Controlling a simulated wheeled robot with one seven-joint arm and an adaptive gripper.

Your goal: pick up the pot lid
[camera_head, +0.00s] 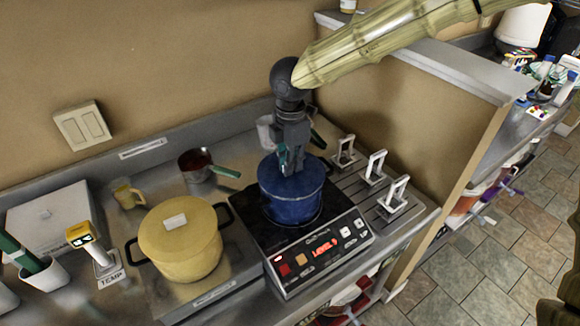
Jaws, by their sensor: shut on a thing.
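A blue pot (291,208) stands on the black induction cooktop, below my arm. Its blue pot lid (311,175) appears to sit on the pot's rim. My gripper (291,165) points down at the middle of this lid and is shut on it. The fingers hide the lid's handle, and I cannot tell whether the lid is clear of the rim.
The cooktop (315,250) shows red lit digits. White upright holders (375,167) stand close on the right, before a partition wall (400,110). Behind are a small saucepan (197,165) and a yellow mug (125,192).

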